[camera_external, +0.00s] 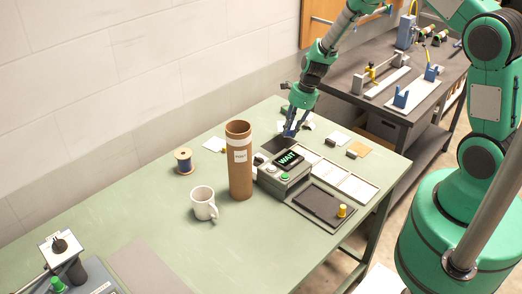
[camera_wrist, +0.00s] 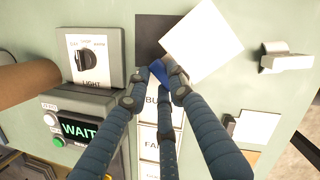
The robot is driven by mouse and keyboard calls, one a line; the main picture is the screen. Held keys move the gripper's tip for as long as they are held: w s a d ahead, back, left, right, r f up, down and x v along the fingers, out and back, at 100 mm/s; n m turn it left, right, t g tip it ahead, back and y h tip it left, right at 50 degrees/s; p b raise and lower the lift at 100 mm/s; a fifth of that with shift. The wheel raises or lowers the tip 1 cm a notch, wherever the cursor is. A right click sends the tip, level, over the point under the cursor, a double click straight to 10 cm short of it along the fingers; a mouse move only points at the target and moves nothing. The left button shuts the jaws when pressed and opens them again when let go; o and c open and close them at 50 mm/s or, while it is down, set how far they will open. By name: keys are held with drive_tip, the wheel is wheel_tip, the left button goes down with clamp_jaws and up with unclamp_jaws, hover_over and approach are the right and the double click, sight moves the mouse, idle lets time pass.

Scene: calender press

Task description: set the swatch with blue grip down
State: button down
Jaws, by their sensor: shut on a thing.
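My gripper (camera_external: 290,132) is low over the far part of the green table, with its fingers shut on a blue grip (camera_wrist: 158,70). A white square swatch (camera_wrist: 202,40), turned like a diamond, shows right at the fingertips and appears to belong to this grip; the join is hidden by the fingers. It covers part of a dark square (camera_wrist: 150,32) on the table. In the outside view, white edges of it show behind the fingers. I cannot tell whether the swatch touches the surface. White labelled panels (camera_external: 357,188) run from the dark square toward the front right.
The control box (camera_external: 284,177) reading WAIT and a light switch box (camera_wrist: 90,57) stand close left of the fingers. A tall cardboard tube (camera_external: 240,175), a mug (camera_external: 202,203) and a spool (camera_external: 183,161) stand farther left. A white swatch (camera_external: 339,138) and a tan swatch (camera_external: 359,149) lie right.

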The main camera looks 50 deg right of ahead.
drive_tip(key=shift+f, duration=0.1)
drive_tip(key=shift+f, duration=1.65)
drive_tip(key=shift+f+b, duration=0.4)
drive_tip(key=shift+f, duration=0.25)
drive_tip(key=c, duration=1.5)
unclamp_jaws()
drive_tip(key=shift+c, duration=0.2)
drive_tip(key=shift+r, duration=0.1)
drive_tip(key=shift+r, duration=0.45)
drive_tip(key=p+v, duration=0.1)
drive_tip(key=v, duration=1.1)
